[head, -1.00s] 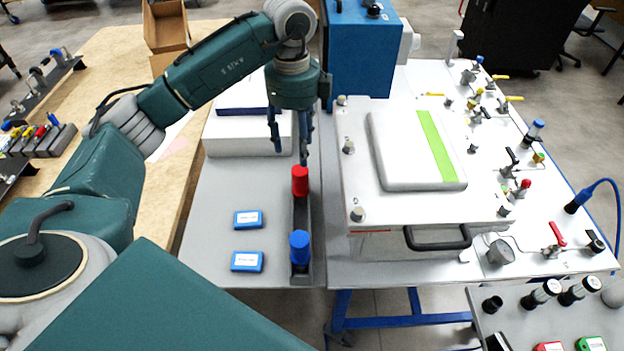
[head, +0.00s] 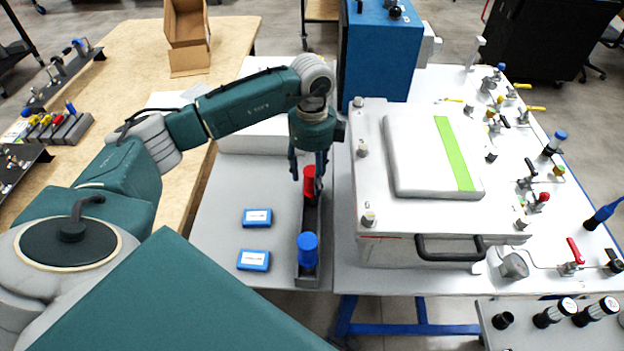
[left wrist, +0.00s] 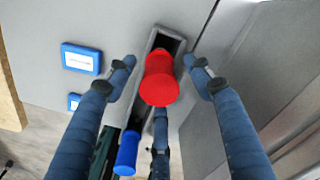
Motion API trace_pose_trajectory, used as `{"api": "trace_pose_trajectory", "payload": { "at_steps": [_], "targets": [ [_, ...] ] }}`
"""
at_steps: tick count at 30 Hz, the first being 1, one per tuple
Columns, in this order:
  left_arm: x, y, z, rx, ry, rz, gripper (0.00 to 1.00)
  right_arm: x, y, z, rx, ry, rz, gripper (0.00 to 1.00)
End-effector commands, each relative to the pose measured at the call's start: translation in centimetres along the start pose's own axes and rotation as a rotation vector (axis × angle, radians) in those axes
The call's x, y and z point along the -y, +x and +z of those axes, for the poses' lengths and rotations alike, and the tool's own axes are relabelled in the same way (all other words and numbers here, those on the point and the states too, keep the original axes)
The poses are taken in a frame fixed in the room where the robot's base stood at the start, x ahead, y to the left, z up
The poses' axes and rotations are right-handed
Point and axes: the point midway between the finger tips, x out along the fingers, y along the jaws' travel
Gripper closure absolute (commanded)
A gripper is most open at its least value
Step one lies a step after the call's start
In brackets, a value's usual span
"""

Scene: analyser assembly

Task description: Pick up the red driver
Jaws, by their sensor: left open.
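The red driver (head: 309,181) stands upright in the far part of a narrow dark grey holder (head: 312,218) on the grey table. My left gripper (head: 308,172) points down at it, with its fingers around the red top. In the left wrist view the red driver (left wrist: 160,78) lies between the open, blue-wrapped fingers of my left gripper (left wrist: 160,82), with gaps to the fingers on both sides. A blue driver (head: 307,250) stands at the near end of the same holder and shows in the left wrist view (left wrist: 127,152). My right gripper is not in view.
Two blue boxes (head: 257,218) (head: 253,260) lie left of the holder. A white case with a black handle (head: 450,248) stands close on the right. A blue cabinet (head: 380,55) stands behind. The table left of the holder is mostly clear.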

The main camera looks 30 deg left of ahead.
Motion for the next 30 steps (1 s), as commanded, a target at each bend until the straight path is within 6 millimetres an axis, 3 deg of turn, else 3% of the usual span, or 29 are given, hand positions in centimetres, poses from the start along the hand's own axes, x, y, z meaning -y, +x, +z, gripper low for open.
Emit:
{"api": "trace_pose_trajectory", "payload": {
  "at_steps": [5, 12, 20, 30],
  "targets": [
    [0.0, 1.7, 0.0, -0.001, 0.000, 0.000, 0.48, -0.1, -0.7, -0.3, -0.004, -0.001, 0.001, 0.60],
    [0.0, 2.0, 0.0, 0.000, 0.000, -0.001, 0.48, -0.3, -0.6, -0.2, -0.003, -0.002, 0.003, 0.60],
    [0.0, 2.0, 0.0, 0.000, 0.000, -0.001, 0.97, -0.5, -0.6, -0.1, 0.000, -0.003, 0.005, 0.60],
    [0.1, 1.8, 0.0, 0.000, 0.000, -0.002, 1.00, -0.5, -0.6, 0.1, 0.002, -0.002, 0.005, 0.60]
  ]
}}
